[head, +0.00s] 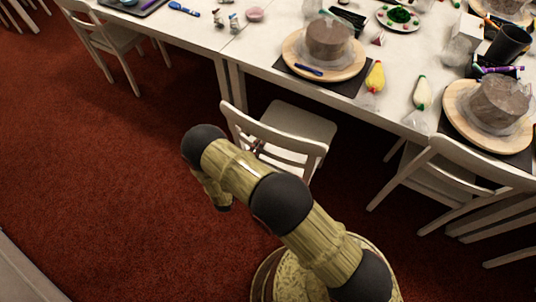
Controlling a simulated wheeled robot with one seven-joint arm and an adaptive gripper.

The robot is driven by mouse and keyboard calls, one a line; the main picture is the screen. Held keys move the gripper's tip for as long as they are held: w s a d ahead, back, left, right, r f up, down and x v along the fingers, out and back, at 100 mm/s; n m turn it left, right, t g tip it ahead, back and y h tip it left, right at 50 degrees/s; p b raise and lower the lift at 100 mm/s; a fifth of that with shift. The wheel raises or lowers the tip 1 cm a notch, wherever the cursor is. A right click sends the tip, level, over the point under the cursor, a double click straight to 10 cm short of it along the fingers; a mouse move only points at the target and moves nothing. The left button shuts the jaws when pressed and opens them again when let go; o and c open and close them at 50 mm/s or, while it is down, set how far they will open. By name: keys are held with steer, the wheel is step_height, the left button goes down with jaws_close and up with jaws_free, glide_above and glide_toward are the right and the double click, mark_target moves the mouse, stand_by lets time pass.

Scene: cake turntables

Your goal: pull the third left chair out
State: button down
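Three white chairs show along the near side of the white table (205,37). The middle chair (298,124) stands partly under the table, its backrest towards me and partly behind my arm. Another white chair (108,38) is at the upper left, and a third white chair (440,172) is at the right. Which one is the third left chair I cannot tell. My arm reaches up and left over the red carpet, close to the middle chair's backrest. My gripper (217,190) hangs at the arm's end, left of that chair, mostly hidden; its fingers cannot be made out.
Wooden cake turntables (299,52) with grey-brown cakes (329,39), piping bags (375,76) and a black cup (507,46) stand on the table. Open red carpet (100,170) lies to the left. A pale edge (22,272) is at the lower left.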

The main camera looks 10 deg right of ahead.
steer(key=shift+w+a+r+p, duration=0.1)
steer(key=shift+r+p, duration=0.05)
steer(key=shift+r, duration=0.3)
steer(key=shift+w+a+r+p, duration=0.1)
steer(key=shift+r+p, duration=0.05)
steer(key=shift+r, duration=0.3)
steer(key=shift+f, duration=0.1)
steer(key=shift+s+f+b, duration=0.15)
steer(key=shift+f+b, duration=0.95)
steer(key=shift+b, duration=0.05)
steer(key=shift+d+f, duration=0.15)
steer(key=shift+f, duration=0.15)
steer(key=c, duration=1.6)
jaws_free()
steer(key=shift+d, duration=0.15)
steer(key=o, duration=0.3)
steer(key=shift+o, duration=0.2)
steer(key=shift+a, duration=0.2)
